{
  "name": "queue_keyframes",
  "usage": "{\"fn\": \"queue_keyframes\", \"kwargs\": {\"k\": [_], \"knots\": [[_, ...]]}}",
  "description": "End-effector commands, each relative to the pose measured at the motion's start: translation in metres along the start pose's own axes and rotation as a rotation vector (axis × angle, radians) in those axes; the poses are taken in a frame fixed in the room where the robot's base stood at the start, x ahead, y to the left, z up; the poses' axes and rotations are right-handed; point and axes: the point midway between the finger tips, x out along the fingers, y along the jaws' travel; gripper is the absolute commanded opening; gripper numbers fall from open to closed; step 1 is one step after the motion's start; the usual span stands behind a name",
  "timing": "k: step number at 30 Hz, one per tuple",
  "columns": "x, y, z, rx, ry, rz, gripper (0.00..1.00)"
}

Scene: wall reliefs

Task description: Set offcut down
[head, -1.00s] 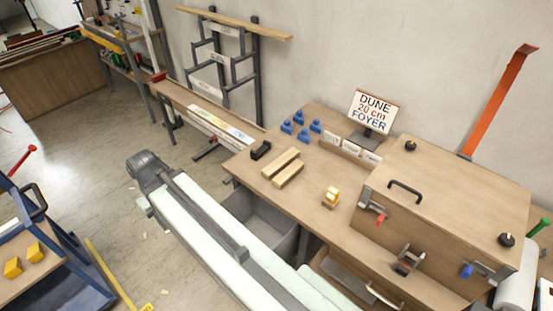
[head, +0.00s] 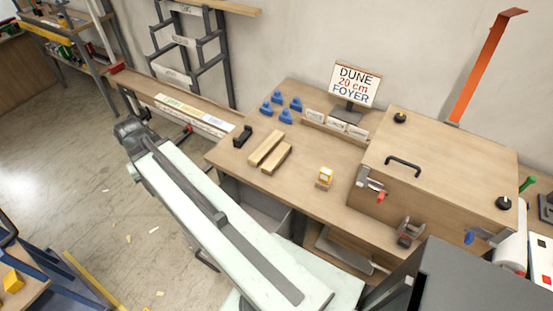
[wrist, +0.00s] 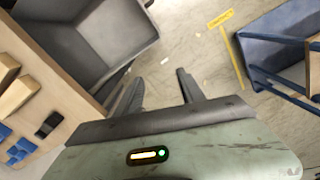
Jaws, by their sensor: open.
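Two pale wooden bars lie side by side on the workbench (head: 235,160): a rear bar (head: 266,149) and a front bar (head: 277,158). I cannot tell which piece is the offcut. The bars also show at the left edge of the wrist view (wrist: 18,95). My gripper (wrist: 160,85) is open, its two dark fingers apart with only floor visible between them. It is over the floor beside the bench, next to a grey bin (wrist: 85,50). In the head view my arm hides the fingers.
Blue pieces (head: 285,116) and a sign reading DUNE 20 cm FOYER (head: 354,84) stand behind. A blue-framed cart (wrist: 275,50) is across the open floor.

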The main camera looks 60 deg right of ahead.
Motion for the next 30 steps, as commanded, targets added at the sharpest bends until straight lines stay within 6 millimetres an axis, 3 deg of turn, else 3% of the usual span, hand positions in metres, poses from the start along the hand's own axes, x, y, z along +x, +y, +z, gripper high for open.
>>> {"fn": "queue_keyframes", "kwargs": {"k": [1,4,6,9,12,15,18,23,30], "knots": [[0.004,0.053,-0.011,0.142,0.0,0.0,0.46],[0.008,0.153,-0.016,0.425,0.0,0.0,0.46],[0.01,0.221,-0.008,0.616,0.0,0.0,0.46],[0.013,0.306,0.014,0.859,0.0,0.0,0.46],[0.015,0.367,0.04,1.042,0.0,0.0,0.46],[0.015,0.404,0.06,1.157,0.0,0.0,0.46],[0.016,0.42,0.07,1.208,0.0,0.0,0.46],[0.02,0.422,0.072,1.217,0.0,0.0,0.46],[0.045,0.422,0.071,1.215,0.0,0.0,0.46]]}}
